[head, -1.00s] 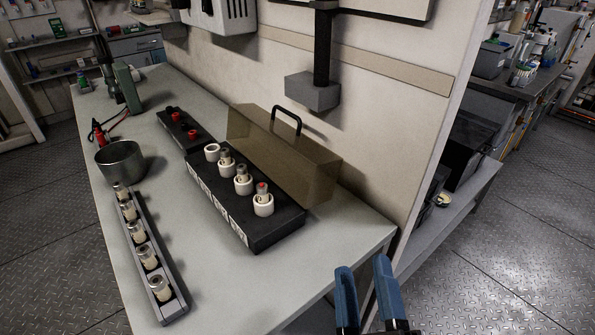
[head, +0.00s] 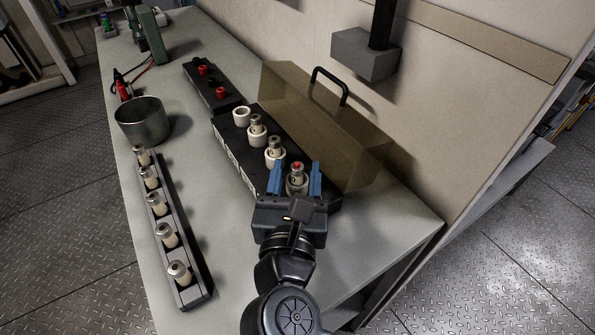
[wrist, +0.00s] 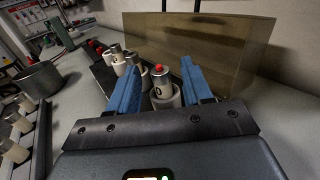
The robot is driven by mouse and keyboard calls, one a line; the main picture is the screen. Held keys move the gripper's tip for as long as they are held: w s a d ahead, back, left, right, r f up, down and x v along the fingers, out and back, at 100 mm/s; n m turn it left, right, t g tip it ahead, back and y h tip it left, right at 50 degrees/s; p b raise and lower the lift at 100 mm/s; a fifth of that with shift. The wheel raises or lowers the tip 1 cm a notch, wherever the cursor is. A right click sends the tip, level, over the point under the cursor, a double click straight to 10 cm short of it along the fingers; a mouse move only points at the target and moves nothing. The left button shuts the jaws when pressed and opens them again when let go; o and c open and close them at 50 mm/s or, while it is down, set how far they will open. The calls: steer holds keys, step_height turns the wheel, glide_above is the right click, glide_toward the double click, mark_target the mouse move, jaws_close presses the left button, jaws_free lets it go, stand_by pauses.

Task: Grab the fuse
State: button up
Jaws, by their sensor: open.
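Several fuses stand in white round holders on a black fuse block (head: 233,150). The nearest fuse (head: 297,171) has a red mark on its metal top. It also shows in the wrist view (wrist: 160,77), upright in its white holder (wrist: 166,97). My gripper (head: 295,180) is open, with its blue fingers on either side of this fuse. In the wrist view the fuse stands between the fingers (wrist: 163,88), with a gap visible on the right; whether either finger touches it I cannot tell. Two other fuses (head: 275,148) and (head: 256,127) stand behind it, and one holder (head: 242,115) is empty.
A brown see-through cover (head: 335,150) with a black handle stands right of the block, close to my right finger. A grey rack (head: 188,294) of several fuses and a metal pot (head: 143,122) stand left. A black box with red terminals (head: 212,87) lies behind.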

steer(key=shift+w, duration=1.05)
jaws_close()
